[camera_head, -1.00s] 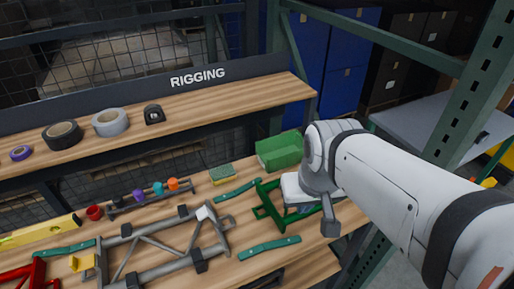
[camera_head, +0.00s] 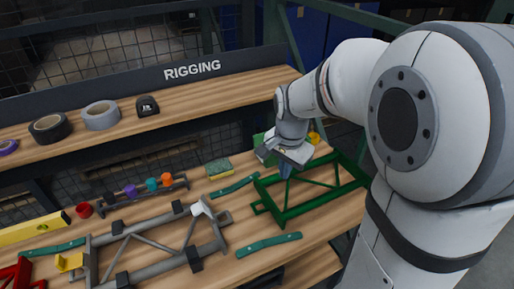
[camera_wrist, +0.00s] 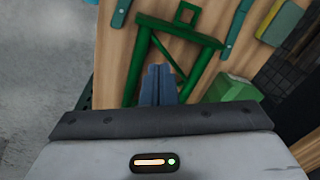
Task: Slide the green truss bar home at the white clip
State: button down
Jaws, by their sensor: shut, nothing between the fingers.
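The green truss bar (camera_head: 322,205), an open frame with a diagonal brace and a small square loop at one end, lies on the wooden bench right of centre. The white clip (camera_head: 203,208) sits on the right end of a grey truss (camera_head: 160,268), apart from the green frame. My gripper (camera_head: 286,172) is shut and empty, its fingers over the green frame's far side. In the wrist view, the shut fingers (camera_wrist: 160,72) point between the green frame's rails (camera_wrist: 133,72). I cannot tell if they touch it.
Teal straps lie behind (camera_head: 234,190) and in front (camera_head: 268,244) of the green frame. A sponge (camera_head: 219,168) and a rack of coloured pieces (camera_head: 150,190) lie further back. A green box (camera_wrist: 232,88) is beside the frame. The upper shelf holds tape rolls (camera_head: 101,115).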

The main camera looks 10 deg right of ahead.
jog(key=w+f+m, duration=0.1)
jog(key=w+f, duration=0.1)
jog(key=f, duration=0.4)
jog(key=w+f+m+b, duration=0.1)
jog(key=w+f+m, duration=0.1)
jog(key=f, duration=0.4)
jog(key=w+f+m+g, duration=0.1)
jog(key=w+f, duration=0.1)
jog(key=f, duration=0.4)
jog(key=shift+w+a+m, duration=0.1)
jog(key=shift+a+m, duration=0.15)
jog(key=shift+m, duration=0.05)
